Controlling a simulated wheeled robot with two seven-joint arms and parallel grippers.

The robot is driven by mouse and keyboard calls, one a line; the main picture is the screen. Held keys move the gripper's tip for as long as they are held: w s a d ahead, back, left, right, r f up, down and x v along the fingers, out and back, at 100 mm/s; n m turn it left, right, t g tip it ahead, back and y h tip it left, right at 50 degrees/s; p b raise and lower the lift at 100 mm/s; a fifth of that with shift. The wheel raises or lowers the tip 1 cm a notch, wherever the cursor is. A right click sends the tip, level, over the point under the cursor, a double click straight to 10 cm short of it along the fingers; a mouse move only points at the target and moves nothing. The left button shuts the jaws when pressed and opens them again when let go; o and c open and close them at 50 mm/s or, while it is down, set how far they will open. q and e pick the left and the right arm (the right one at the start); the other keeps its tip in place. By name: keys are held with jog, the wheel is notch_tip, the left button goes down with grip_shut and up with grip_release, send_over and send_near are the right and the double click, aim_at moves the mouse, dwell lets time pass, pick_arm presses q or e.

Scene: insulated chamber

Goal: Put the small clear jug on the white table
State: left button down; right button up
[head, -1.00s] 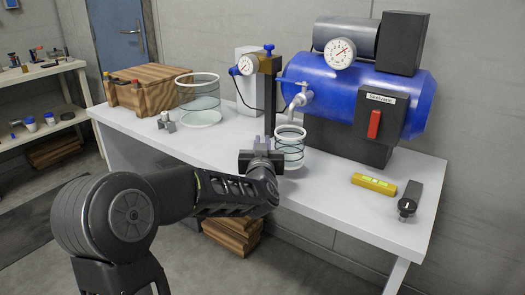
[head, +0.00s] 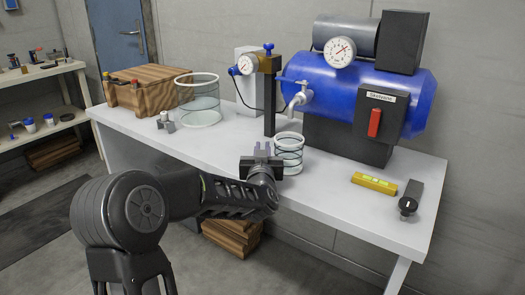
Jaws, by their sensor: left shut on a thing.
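My right gripper is not in view.
A large clear jar (head: 198,100) stands to the left near a wooden crate (head: 143,88). The blue tank (head: 345,92) with its tap (head: 298,98) is behind the jug. A yellow level (head: 374,183) and a dark tool (head: 410,198) lie at the right. The table's front edge is close to my arm.

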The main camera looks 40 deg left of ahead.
pick_arm(q)
jog(key=shift+f, duration=0.15)
jog(key=c, duration=1.9)
grip_release()
jog(key=shift+f+b, duration=0.1)
jog(key=shift+b, duration=0.2)
jog(key=o, duration=0.5)
jog(key=shift+c, duration=0.2)
jog(key=shift+r, duration=0.2)
jog(key=shift+r+p, duration=0.15)
jog(key=shift+p, duration=0.25)
jog(key=v, duration=1.2)
